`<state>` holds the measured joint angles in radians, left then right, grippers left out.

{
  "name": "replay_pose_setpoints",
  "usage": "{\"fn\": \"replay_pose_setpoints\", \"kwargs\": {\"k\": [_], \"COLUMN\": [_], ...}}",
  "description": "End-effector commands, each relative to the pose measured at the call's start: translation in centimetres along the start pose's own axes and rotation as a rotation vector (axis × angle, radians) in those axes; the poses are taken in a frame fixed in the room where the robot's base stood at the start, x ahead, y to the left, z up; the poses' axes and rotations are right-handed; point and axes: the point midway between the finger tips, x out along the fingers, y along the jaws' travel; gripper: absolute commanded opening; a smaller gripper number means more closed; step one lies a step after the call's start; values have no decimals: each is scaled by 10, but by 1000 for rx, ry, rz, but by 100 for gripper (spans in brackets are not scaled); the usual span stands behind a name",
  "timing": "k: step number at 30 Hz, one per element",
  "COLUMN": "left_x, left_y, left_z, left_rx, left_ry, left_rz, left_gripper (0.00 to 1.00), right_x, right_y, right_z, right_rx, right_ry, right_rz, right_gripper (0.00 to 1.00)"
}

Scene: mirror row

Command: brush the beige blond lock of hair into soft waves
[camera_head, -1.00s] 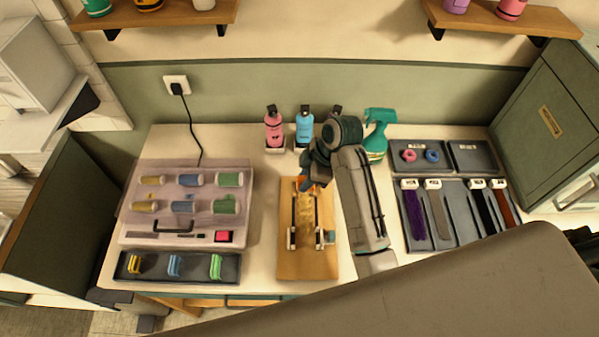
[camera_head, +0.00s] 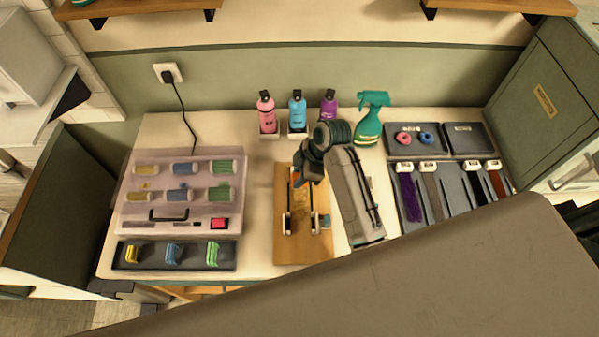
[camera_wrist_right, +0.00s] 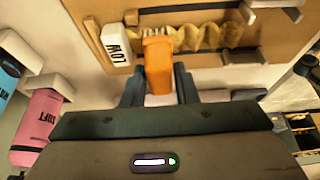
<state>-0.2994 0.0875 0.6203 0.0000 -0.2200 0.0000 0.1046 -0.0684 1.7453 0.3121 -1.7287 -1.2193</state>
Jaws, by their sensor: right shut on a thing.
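The beige blond lock (camera_head: 303,212) lies lengthwise on a wooden board (camera_head: 290,252), between dark side rails. In the right wrist view the lock (camera_wrist_right: 215,37) shows a wavy outline. My right gripper (camera_head: 300,181) is over the far end of the board. In the right wrist view its two dark fingers (camera_wrist_right: 158,88) are shut on an orange tool (camera_wrist_right: 158,62), which looks like the brush. The tool hides part of the lock, and I cannot tell whether its bristles touch the hair. My left gripper is not in view.
Bottles (camera_head: 297,112) and a green spray bottle (camera_head: 370,118) stand behind. A case of rollers (camera_head: 140,220) is left; a tray of coloured locks (camera_head: 432,205) is right. Bare table lies between case and board.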

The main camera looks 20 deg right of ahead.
Motion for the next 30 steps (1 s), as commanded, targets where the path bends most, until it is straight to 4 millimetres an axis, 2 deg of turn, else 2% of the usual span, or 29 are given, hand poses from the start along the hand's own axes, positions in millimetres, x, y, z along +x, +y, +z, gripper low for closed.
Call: {"fn": "replay_pose_setpoints", "kwargs": {"k": [9, 30], "left_x": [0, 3], "left_y": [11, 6], "left_z": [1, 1], "left_rx": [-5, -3], "left_ry": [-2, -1], "left_rz": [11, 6], "left_gripper": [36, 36], "right_x": [0, 6], "right_y": [0, 0], "right_z": [0, 2], "right_rx": [0, 0], "right_ry": [0, 0], "right_rz": [0, 0], "right_gripper": [6, 6]}}
